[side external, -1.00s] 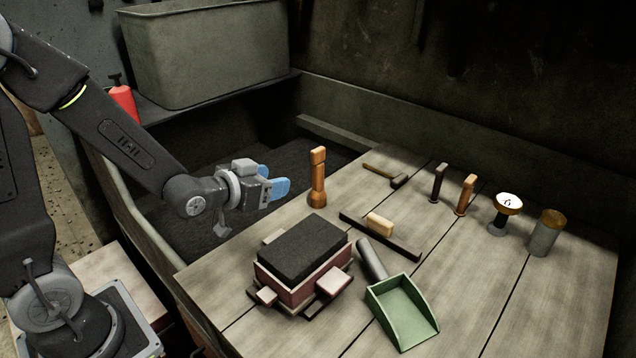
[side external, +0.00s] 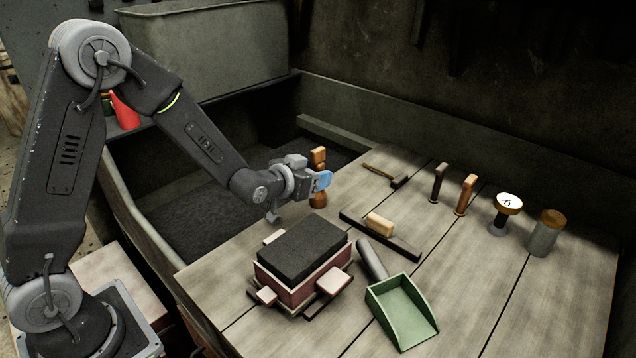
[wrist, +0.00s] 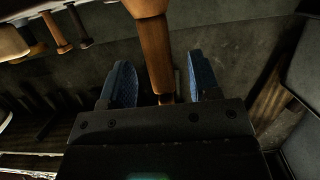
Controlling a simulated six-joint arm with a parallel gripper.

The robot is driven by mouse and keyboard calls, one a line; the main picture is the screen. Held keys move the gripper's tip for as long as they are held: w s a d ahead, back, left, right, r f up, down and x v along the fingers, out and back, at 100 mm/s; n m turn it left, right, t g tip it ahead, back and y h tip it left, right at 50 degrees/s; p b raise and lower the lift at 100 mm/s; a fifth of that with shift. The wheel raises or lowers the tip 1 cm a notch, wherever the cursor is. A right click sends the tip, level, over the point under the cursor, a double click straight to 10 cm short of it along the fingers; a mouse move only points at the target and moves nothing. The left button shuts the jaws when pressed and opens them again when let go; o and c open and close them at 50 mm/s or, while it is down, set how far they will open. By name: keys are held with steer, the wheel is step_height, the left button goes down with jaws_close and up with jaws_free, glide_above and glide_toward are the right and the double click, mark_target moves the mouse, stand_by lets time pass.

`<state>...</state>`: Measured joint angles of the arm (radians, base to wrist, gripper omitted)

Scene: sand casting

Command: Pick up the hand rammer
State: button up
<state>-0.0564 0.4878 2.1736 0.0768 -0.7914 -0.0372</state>
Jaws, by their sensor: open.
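The hand rammer, which I take to be the upright orange-brown wooden tool (side external: 319,155), stands at the far left end of the bench. Its middle is hidden behind my gripper (side external: 322,181) in the side view. My gripper is open, with blue finger pads level with the rammer's shaft. In the wrist view the rammer's shaft (wrist: 156,55) lies between the two pads of my gripper (wrist: 158,82), with gaps on both sides. Its wider end runs off the top edge.
A sand-filled mould flask (side external: 302,250) sits in front on the bench. A strike-off bar (side external: 405,245), green scoop (side external: 402,312) and hammer (side external: 385,175) lie to the right. Several upright tools, including a gauge-topped one (side external: 507,205), stand farther right. A dark sand pit (side external: 200,200) lies left of the bench.

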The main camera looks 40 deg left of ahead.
mark_target(312, 156)
steer(key=shift+x, duration=0.9)
steer(key=shift+c, duration=0.2)
steer(key=c, duration=1)
steer(key=shift+r, duration=0.15)
steer(key=shift+r, duration=0.6)
step_height(312, 156, up, 3)
steer(key=shift+f, duration=0.1)
steer(key=s+a+r, duration=0.1)
steer(key=a+r, duration=0.1)
steer(key=a, duration=0.1)
steer(key=s+a+r, duration=0.2)
steer(key=a, duration=0.2)
steer(key=s+a+r, duration=0.2)
steer(key=a, duration=0.1)
steer(key=shift+s+a+r, duration=0.2)
steer(key=shift+s+r, duration=0.05)
steer(key=shift+r, duration=0.15)
